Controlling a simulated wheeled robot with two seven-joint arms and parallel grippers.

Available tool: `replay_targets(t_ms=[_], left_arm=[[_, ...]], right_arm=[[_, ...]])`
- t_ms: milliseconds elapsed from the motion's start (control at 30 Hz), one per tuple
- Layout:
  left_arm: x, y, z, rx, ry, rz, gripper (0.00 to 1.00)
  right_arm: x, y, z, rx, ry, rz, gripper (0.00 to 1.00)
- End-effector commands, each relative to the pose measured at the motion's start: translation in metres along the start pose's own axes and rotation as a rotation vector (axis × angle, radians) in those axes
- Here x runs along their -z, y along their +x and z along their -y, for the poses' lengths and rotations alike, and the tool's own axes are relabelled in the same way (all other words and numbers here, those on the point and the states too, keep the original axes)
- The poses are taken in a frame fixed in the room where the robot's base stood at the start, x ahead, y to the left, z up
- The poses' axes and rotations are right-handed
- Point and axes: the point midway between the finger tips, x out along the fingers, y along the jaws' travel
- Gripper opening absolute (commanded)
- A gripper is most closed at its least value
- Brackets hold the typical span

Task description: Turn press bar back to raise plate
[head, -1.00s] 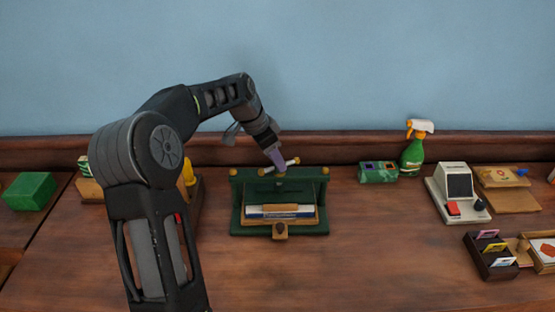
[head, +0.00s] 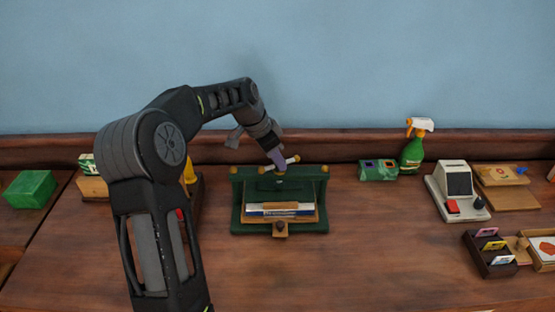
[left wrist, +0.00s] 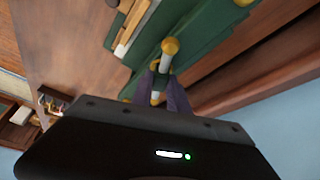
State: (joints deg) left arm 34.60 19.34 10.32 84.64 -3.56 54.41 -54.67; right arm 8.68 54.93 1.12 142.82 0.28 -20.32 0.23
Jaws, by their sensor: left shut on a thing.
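The green book press (head: 239,217) stands on the wooden desk. Its press bar (head: 291,160), pale with brass ball ends, sits tilted at the top middle, its right end higher in the picture. My left gripper (head: 279,163) reaches down from the upper left and is shut on the bar. In the left wrist view the bar's brass end (left wrist: 170,46) shows beyond the purple-grey fingertips. A book (head: 282,212) lies in the press, with a wooden piece across it. I cannot make out the plate clearly, nor whether it touches the book. My right gripper is not in view.
A spray bottle (head: 412,153) and a green box (head: 378,170) stand to the right, with a card terminal (head: 456,190) and a card holder (head: 489,255) further right. A green block (head: 30,189) sits at far left. The desk in front of the press is clear.

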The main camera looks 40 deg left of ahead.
Motion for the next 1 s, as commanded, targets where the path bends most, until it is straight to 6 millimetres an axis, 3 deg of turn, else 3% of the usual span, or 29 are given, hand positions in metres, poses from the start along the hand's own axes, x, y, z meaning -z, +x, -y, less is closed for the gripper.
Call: replay_targets(t_ms=[567,1000], left_arm=[[0.000,0.000,0.000,0.016,-0.033,-0.001,0.00],[0.001,0.002,-0.002,0.117,-0.275,-0.003,0.00]], right_arm=[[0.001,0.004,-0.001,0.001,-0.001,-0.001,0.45],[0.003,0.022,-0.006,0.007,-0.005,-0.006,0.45]])
